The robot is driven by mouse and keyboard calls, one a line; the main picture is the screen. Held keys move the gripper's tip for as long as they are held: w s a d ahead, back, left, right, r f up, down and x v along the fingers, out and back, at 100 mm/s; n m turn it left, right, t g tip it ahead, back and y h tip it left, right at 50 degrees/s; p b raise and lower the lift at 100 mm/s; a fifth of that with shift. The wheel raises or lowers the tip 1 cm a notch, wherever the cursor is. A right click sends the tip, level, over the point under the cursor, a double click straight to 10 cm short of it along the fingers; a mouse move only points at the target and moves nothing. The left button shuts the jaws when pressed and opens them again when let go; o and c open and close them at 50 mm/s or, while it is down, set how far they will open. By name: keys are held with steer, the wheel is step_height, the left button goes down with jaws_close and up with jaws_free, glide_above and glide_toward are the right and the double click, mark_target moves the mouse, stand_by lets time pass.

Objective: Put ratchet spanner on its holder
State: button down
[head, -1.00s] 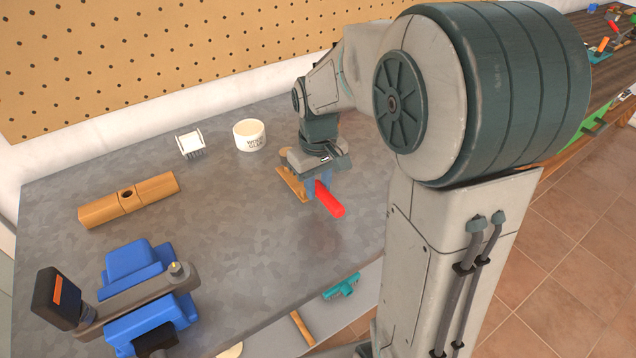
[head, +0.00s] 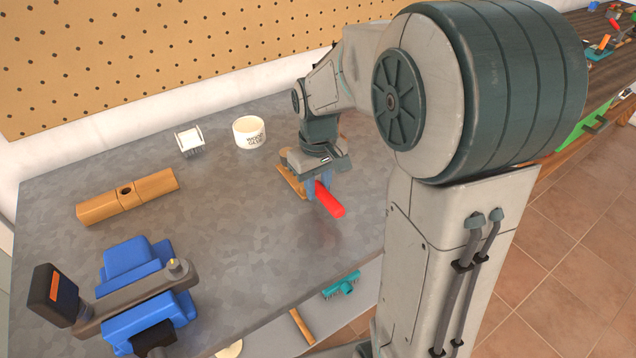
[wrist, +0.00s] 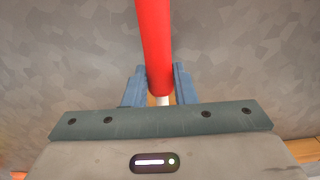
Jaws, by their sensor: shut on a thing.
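My gripper (head: 320,188) is over the right part of the grey workbench, shut on a tool with a red handle (head: 330,201), which I take to be the ratchet spanner. In the wrist view the red handle (wrist: 154,40) stretches away between the blue fingers of my gripper (wrist: 158,88), with a pale shank at its near end. The tool's head is hidden under my gripper. A flat wooden piece (head: 290,179) lies just behind and left of my gripper. A wooden block with a round hole (head: 100,208) lies at the left. I cannot tell which is the holder.
A white tub (head: 248,133) and a small white brush-like piece (head: 189,141) stand near the pegboard (head: 150,60). A blue vise (head: 128,258) is at the front left. A teal brush (head: 342,286) lies below the bench edge. The bench middle is clear.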

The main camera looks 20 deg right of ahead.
steer(key=shift+f+b, duration=0.55)
steer(key=shift+f, duration=0.3)
steer(key=c, duration=1.1)
jaws_free()
steer(key=shift+r, duration=0.1)
step_height(320, 180, up, 14)
steer(key=p, duration=0.1)
steer(key=s+f+m+t, duration=0.1)
steer(key=s+f+m, duration=0.1)
steer(key=s, duration=0.5)
steer(key=s+d+f+m+t+p, duration=0.1)
steer(key=s+f, duration=0.3)
steer(key=s, duration=0.3)
steer(key=shift+s+f+m+t+p, duration=0.15)
steer(key=shift+s+m+t+p, duration=0.15)
steer(key=shift+m+t, duration=0.1)
